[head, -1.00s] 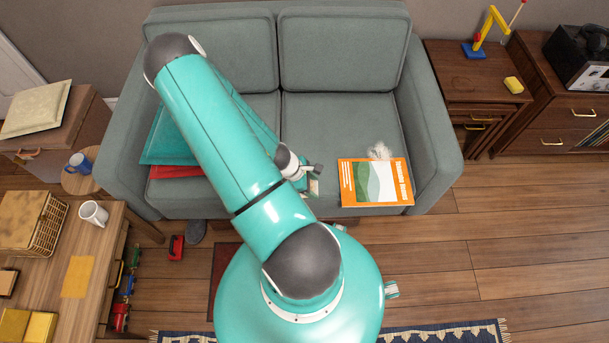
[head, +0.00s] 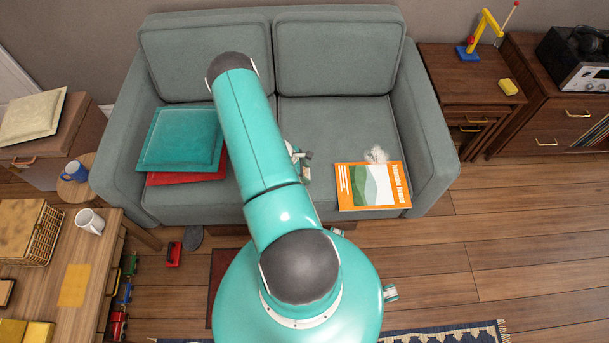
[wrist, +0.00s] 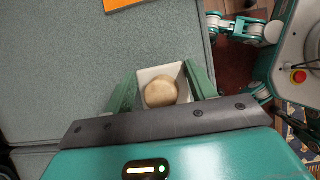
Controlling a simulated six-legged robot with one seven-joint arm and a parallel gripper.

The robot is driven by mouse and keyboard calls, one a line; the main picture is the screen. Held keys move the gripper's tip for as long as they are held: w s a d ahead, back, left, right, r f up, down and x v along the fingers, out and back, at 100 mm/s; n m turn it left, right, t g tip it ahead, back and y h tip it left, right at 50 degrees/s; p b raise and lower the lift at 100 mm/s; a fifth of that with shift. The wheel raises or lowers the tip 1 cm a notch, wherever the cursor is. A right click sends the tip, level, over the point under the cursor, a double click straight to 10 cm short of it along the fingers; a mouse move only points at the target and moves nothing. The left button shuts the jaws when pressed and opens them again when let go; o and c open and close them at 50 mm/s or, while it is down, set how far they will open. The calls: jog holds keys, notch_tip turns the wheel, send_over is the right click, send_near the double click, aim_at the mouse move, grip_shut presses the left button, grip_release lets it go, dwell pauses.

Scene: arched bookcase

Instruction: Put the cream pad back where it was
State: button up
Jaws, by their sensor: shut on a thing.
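My gripper (wrist: 162,85) is shut on a small pale square-edged thing with a rounded cream-tan face, which I take to be the cream pad (wrist: 160,92). It is held between the two green fingers. In the head view my gripper (head: 302,158) is mostly behind my arm, above the middle of the sofa (head: 330,120), and the held thing is hardly visible. A larger cream cushion (head: 30,117) lies on the brown cabinet at the far left.
A teal cushion (head: 180,138) lies on a red one (head: 190,178) on the left seat. An orange book (head: 371,187) and a fluffy white thing (head: 376,154) are on the right seat. A wooden side table (head: 462,85) holds a yellow block (head: 508,87). The right floor is clear.

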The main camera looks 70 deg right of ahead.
jog(key=shift+w+d+f, duration=0.1)
jog(key=shift+f, duration=0.8)
jog(key=shift+w+d+f, duration=0.1)
jog(key=shift+f, duration=0.8)
jog(key=o, duration=0.9)
jog(key=shift+f, duration=0.1)
